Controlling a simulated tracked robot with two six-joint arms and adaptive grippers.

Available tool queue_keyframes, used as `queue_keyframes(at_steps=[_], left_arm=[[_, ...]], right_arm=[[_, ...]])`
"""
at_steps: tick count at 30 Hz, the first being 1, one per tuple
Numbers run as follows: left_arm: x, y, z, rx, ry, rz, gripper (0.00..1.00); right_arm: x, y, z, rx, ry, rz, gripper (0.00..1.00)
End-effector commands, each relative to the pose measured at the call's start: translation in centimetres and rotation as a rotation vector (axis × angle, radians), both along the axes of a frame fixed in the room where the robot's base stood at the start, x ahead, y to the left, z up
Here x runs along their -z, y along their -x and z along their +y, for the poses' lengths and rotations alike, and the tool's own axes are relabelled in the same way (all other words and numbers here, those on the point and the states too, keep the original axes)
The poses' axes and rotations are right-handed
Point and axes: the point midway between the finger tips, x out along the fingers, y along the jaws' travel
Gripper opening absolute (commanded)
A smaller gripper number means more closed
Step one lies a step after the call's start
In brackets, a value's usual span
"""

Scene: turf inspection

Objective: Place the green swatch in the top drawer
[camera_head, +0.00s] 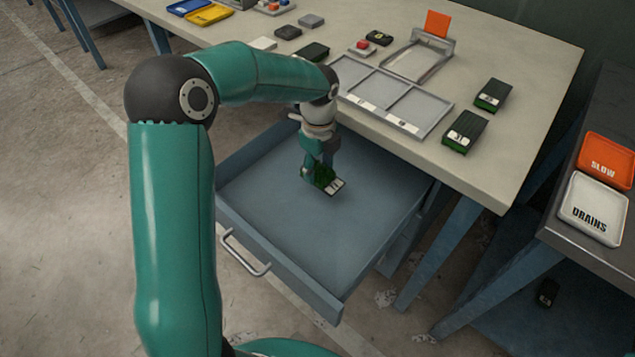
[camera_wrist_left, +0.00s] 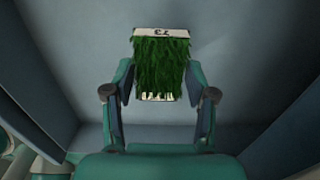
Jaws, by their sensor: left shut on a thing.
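The green swatch (camera_head: 324,180) is a small block of green turf with a white numbered label. My left gripper (camera_head: 318,165) is shut on it, inside the outline of the open top drawer (camera_head: 290,215). In the left wrist view the swatch (camera_wrist_left: 162,65) sits between the two fingers of the left gripper (camera_wrist_left: 160,95), with the grey-blue drawer (camera_wrist_left: 235,115) around it. I cannot tell whether the swatch touches the drawer floor. The drawer is pulled out under the bench and looks otherwise empty. My right gripper is not in view.
Above the drawer, the bench (camera_head: 520,60) holds a grey sectioned tray (camera_head: 447,105), dark green swatches (camera_head: 465,131) and a frame with an orange card (camera_head: 438,23). At right, a dark table (camera_head: 620,120) carries an orange SLOW tray (camera_head: 605,160) and a white DRAINS tray (camera_head: 593,208).

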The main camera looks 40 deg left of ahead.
Motion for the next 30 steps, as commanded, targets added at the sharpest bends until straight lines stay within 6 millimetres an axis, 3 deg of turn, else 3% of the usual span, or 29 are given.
queue_keyframes(at_steps=[12,24,25,29,30], left_arm=[[5.5,0.1,0.0,0.000,0.001,0.003,0.41],[6.0,0.0,-0.1,0.001,0.000,0.000,0.41],[5.9,0.0,-0.1,0.001,0.000,0.000,0.59],[5.9,0.0,-0.1,0.001,0.000,0.000,0.81],[5.9,0.0,-0.1,0.001,0.000,0.000,0.81]], right_arm=[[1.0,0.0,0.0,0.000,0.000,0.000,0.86],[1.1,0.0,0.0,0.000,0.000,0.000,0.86],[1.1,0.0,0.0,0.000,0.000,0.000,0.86],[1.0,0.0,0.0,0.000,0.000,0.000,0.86],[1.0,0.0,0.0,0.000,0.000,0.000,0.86]])
